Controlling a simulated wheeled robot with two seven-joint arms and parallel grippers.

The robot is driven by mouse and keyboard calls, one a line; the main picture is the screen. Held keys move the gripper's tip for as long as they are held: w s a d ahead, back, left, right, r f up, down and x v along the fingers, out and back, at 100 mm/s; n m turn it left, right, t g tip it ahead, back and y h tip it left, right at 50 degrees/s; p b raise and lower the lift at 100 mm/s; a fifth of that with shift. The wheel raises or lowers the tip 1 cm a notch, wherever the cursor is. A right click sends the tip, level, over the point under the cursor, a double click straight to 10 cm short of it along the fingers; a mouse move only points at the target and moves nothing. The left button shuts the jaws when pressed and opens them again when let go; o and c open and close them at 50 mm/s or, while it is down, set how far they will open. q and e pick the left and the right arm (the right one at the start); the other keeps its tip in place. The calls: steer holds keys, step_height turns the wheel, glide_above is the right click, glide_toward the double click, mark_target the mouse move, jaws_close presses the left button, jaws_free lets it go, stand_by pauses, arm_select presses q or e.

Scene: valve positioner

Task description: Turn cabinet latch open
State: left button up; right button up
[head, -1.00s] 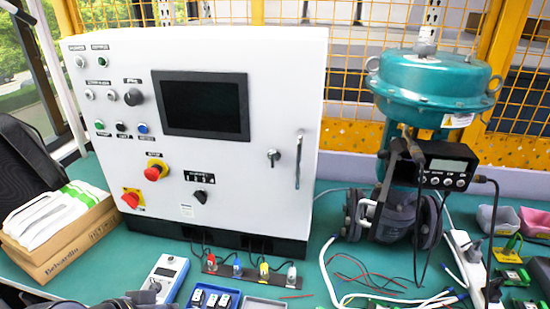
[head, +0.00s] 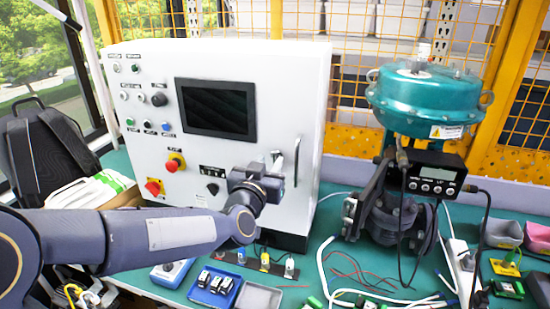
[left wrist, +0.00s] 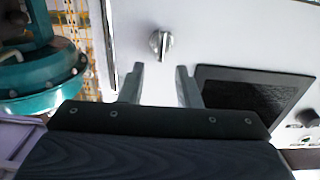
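The white cabinet (head: 310,90) stands on the green bench. Its small metal latch (left wrist: 160,42) is on the door face, and its turning grip looks roughly upright in the left wrist view. In the head view the latch (head: 275,155) shows just above my left gripper (head: 268,178). In the left wrist view my left gripper (left wrist: 158,84) is open and empty, its two fingers pointing toward the latch, which lies beyond the tips and between their lines. It looks apart from the latch. My right gripper is not in view.
A long vertical bar handle (head: 296,162) is right of the latch. A dark screen (head: 215,107), red knobs (head: 174,163) and other switches are on the door. A teal valve actuator (head: 425,98) stands at right. Small trays (head: 262,298) and cables lie in front.

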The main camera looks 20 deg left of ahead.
mark_target(274, 155)
arm_select(q)
steer(key=shift+w, duration=2)
jaws_close()
